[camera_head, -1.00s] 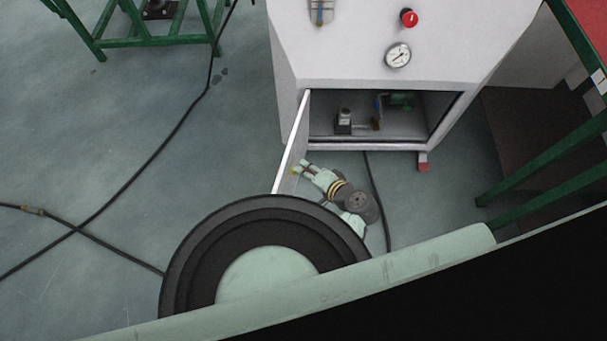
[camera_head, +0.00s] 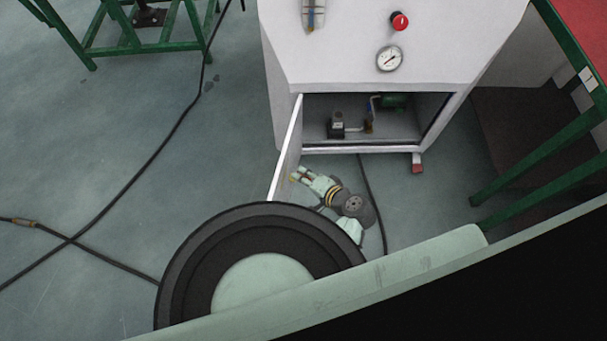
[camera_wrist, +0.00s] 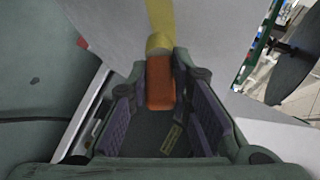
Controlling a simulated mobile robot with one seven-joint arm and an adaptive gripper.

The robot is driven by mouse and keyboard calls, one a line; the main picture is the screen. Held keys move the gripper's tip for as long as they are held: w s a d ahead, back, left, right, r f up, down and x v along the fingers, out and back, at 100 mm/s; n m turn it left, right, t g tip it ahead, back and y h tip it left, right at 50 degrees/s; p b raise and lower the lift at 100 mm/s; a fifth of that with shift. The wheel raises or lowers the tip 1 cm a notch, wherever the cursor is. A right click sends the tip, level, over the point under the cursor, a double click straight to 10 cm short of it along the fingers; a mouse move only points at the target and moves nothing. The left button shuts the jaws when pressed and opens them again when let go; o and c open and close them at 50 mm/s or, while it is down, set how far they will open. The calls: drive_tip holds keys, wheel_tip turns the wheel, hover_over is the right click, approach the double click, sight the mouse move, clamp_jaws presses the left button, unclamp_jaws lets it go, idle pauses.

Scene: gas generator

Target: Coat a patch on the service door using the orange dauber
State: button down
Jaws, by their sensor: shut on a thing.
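The service door (camera_head: 287,150) is a white panel hinged at the left of the cabinet opening, and it stands open. My gripper (camera_head: 299,176) is at the door's inner face, low and near its free edge. In the wrist view my gripper (camera_wrist: 160,72) is shut on the orange dauber (camera_wrist: 160,88), which lies between the purple finger pads. The dauber's yellowish tip (camera_wrist: 159,43) points at the pale door surface (camera_wrist: 215,35). A yellow band (camera_wrist: 160,15) runs on that surface straight from the tip. Whether the tip touches the surface is hard to tell.
The white generator cabinet (camera_head: 365,50) has a gauge (camera_head: 389,58) and a red button (camera_head: 400,20). Its open bay holds small fittings (camera_head: 337,124). A green frame (camera_head: 545,150) stands at right.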

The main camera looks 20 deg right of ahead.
drive_tip(key=shift+w+a+f+g+y, duration=0.15)
drive_tip(key=shift+w+a+f+y, duration=0.15)
drive_tip(key=shift+a, duration=0.2)
drive_tip(key=shift+w+a+f+g+y, duration=0.2)
drive_tip(key=shift+w+a+f, duration=0.1)
drive_tip(key=shift+a+f, duration=0.15)
drive_tip(key=shift+w+d+r, duration=0.15)
drive_tip(key=shift+w+d, duration=0.1)
drive_tip(key=shift+w, duration=0.35)
drive_tip(key=w+d+b, duration=0.1)
drive_tip(key=w+d, duration=0.2)
drive_tip(key=w, duration=0.2)
drive_tip(key=shift+d+r, duration=0.1)
drive_tip(key=shift+d, duration=0.05)
drive_tip(key=s+d, duration=0.3)
drive_tip(key=d, duration=0.2)
drive_tip(key=shift+s+d+b, duration=0.15)
drive_tip(key=shift+d+b, duration=0.15)
drive_tip(key=shift+b, duration=0.05)
drive_tip(key=shift+d, duration=0.1)
